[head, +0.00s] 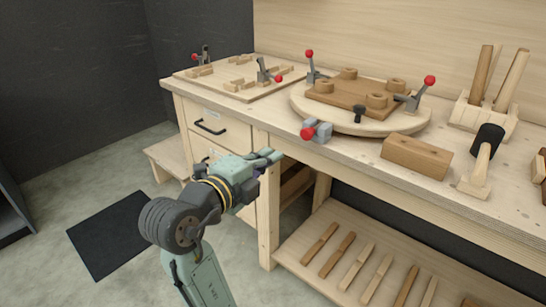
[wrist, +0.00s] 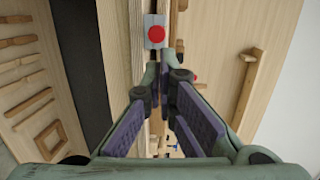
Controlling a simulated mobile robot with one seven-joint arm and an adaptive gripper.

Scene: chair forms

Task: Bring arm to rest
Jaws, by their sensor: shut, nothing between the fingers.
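My gripper (head: 271,157) is on the end of my green and grey arm, in front of the wooden workbench (head: 365,162), near the drawers in the head view. It is empty and its fingers are shut. In the wrist view the purple-padded fingers of my gripper (wrist: 166,68) come together near the top middle. A red knob (wrist: 156,34) on a grey block shows just beyond the fingertips in that view.
A round board (head: 400,124) with red-knobbed clamps stands on the bench. A flat jig board (head: 228,86) lies at its left end. A wooden block (head: 416,157) sits near the front edge. The lower shelf (head: 310,270) holds several slats. Floor left of my arm is clear around a dark mat (head: 108,235).

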